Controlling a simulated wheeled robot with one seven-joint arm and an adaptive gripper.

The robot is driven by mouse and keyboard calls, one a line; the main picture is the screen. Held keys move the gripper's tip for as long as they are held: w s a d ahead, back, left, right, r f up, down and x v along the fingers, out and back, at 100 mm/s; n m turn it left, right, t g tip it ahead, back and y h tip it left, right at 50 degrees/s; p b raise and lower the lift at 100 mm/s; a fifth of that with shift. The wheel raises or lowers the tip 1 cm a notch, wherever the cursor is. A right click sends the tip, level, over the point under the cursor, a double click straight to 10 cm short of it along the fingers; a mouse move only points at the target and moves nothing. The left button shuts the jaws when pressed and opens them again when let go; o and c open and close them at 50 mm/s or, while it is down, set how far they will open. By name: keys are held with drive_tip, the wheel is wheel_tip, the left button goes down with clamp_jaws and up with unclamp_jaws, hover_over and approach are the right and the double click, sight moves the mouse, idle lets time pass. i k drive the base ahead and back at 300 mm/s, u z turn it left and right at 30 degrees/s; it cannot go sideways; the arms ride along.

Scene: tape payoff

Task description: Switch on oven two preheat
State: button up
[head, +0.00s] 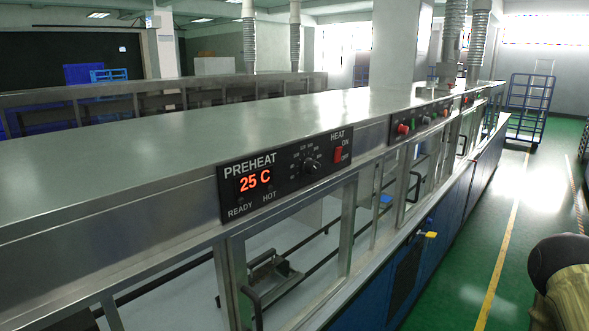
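A black control panel (287,198) marked PREHEAT is set in the steel front of the long oven line in the head view. Its red display (255,182) reads 25 C. The READY and HOT lamps below it look dark. A black dial (311,167) with a number scale sits right of the display. A red HEAT switch (338,155) sits at the panel's right end, with ON above and OFF below; I cannot tell which way it is set. No oven number is readable. My gripper is not in view; only part of my arm shows at the lower right.
A second panel (420,121) with several coloured buttons is farther along. Clear doors with dark handles (252,305) lie below the panels. A yellow-tipped part (431,234) sticks out over the aisle. The green floor (478,255) is open; a blue cart (529,105) stands far off.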

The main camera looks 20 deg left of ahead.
sight(337, 150)
drive_tip(key=z, duration=0.75)
drive_tip(key=i, duration=0.4)
drive_tip(key=u, duration=0.75)
